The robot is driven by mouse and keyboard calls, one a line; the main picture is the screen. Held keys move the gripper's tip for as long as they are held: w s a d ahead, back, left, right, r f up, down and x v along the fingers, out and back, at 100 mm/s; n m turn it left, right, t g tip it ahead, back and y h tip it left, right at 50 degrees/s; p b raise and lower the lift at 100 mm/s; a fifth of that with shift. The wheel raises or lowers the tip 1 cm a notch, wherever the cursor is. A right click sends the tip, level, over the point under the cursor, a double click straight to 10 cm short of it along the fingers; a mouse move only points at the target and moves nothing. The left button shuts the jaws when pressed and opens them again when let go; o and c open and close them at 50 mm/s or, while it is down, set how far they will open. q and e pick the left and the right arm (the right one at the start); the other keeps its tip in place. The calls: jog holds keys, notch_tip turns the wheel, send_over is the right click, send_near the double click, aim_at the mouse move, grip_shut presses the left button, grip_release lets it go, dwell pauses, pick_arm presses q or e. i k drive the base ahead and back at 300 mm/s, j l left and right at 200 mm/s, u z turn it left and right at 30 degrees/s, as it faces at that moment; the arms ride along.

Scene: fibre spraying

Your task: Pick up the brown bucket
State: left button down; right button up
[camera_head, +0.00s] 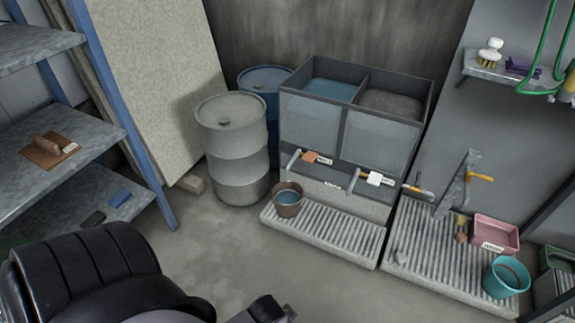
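The brown bucket (287,201) stands upright on the left end of a ribbed grate, below the left tap of a two-part tank. It looks to hold bluish liquid. Part of one of my arms, dark and blurred by nearness, fills the lower left of the head view, well apart from the bucket. A small dark end piece with a light tip shows at the bottom edge, but I cannot make out gripper fingers there. Neither gripper shows clearly.
The tank (385,135) stands behind the grate (330,232). A grey drum (233,150) and a blue drum (265,80) stand left of it. A metal shelf (75,150) is at the left. A teal bucket (506,277) and pink tray (494,234) are at the right. The floor before the grate is clear.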

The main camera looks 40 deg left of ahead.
aim_at(288, 196)
jog(key=u, duration=1.3)
